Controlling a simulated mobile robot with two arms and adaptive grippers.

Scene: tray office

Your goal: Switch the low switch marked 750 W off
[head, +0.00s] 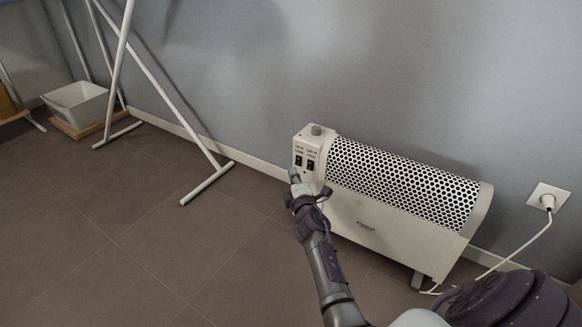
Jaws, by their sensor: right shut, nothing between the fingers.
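A white convector heater (355,212) stands on the floor against the grey wall. Its left end panel carries two black rocker switches side by side, a left one (299,160) and a right one (311,164). Small print above each is too small to read surely, so I cannot tell which is marked 750 W or how either rocker is set. A grey knob (316,130) sits on top of that end. My right gripper (294,174) is shut and empty, its tip just below the left switch; I cannot tell whether it touches the panel. My left gripper is not in view.
A white cord runs from the heater to a wall socket (548,197) at the right. White rack legs (160,90) stand at the left, beside a white bin (77,103) on a wooden base. The tiled floor (150,240) left of the heater is clear.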

